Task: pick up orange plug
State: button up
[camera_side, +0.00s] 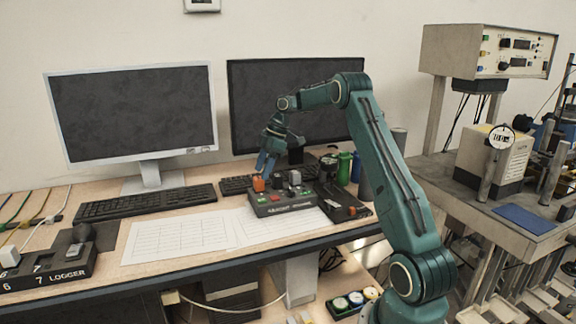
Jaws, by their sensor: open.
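The orange plug (258,184) stands upright at the left end of a dark box (284,202) with red and green buttons on its front. My gripper (264,171) points down right above the plug, with its fingers at or close to the plug's top. The jaws are open. I cannot tell from this view whether the fingers are around the plug or just over it.
White and red plugs (295,177) stand on the same box. Another dark unit (342,203) lies to its right. Two monitors and keyboards (140,203) stand behind. Paper sheets (178,236) lie in front. A logger box (48,270) sits at the left.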

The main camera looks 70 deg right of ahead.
aim_at(259, 178)
jog(key=shift+x, duration=2.3)
jog(key=c, duration=1.1)
